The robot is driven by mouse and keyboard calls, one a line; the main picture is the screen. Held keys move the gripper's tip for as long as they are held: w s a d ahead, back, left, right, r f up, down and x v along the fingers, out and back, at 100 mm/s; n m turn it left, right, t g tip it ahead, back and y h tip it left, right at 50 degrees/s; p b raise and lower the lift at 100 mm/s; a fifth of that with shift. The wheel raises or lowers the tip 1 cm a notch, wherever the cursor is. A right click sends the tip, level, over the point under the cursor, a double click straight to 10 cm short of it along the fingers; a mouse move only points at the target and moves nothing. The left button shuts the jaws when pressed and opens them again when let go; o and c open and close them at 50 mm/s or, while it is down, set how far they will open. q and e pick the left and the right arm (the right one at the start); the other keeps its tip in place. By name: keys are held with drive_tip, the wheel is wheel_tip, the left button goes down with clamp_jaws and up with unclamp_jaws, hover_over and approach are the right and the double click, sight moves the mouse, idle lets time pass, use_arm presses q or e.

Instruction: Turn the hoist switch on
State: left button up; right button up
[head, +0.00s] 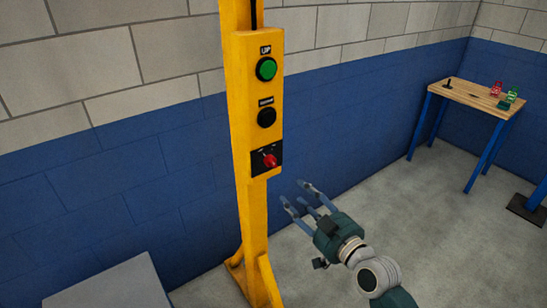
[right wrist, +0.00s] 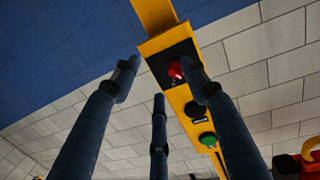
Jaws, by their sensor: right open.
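The hoist switch is a red knob (head: 270,161) on a black plate at the bottom of a yellow control panel (head: 268,90) on a yellow post. Above it are a black button (head: 267,117) and a green button (head: 266,69) labelled UP. My right gripper (head: 301,198) is open and empty, to the right of and below the knob, apart from it. In the right wrist view the red knob (right wrist: 176,71) shows beyond the spread fingers, close to the right finger in the picture. My left gripper is not in view.
A wooden table (head: 470,97) with blue legs stands at the far right with red and green items on it. A grey box-like surface (head: 115,285) is at the lower left. A blue and grey block wall is behind the post.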

drive_tip(key=y, duration=0.1)
approach(274, 165)
drive_tip(key=shift+n, duration=0.3)
drive_tip(key=p+x, duration=0.2)
drive_tip(key=x, duration=0.8)
clamp_jaws()
